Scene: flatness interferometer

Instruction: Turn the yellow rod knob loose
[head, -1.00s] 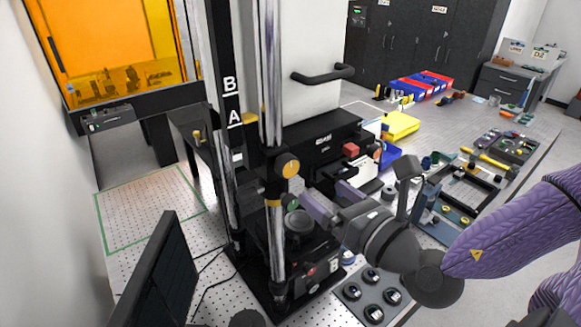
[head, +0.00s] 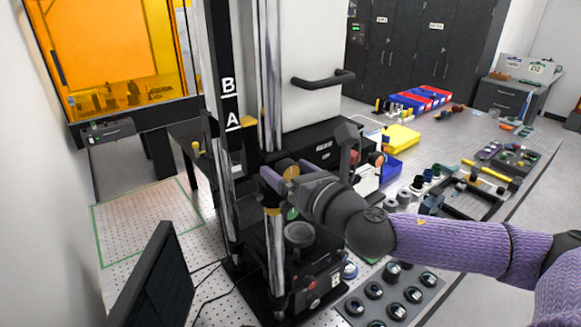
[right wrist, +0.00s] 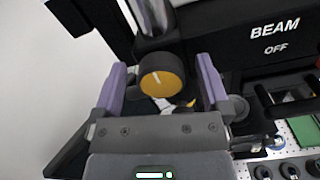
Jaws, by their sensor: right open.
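The yellow rod knob (head: 286,167) has a yellow-orange face and a dark rim, and sits on the chrome rod (head: 270,80) of the black stand. In the head view it is partly hidden by my right gripper (head: 284,174). In the right wrist view the knob (right wrist: 162,83) shows its round face with a pale mark, between the two purple fingers of my right gripper (right wrist: 162,76). The fingers are open, one on each side, with a gap to the knob on both sides. My left gripper is not in view.
A black unit marked BEAM OFF (right wrist: 275,35) stands right of the knob. A green knob (head: 292,213) and a black round stage (head: 299,235) lie below. A dark monitor (head: 160,280) stands at the lower left. A tray of round parts (head: 425,281) lies to the right.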

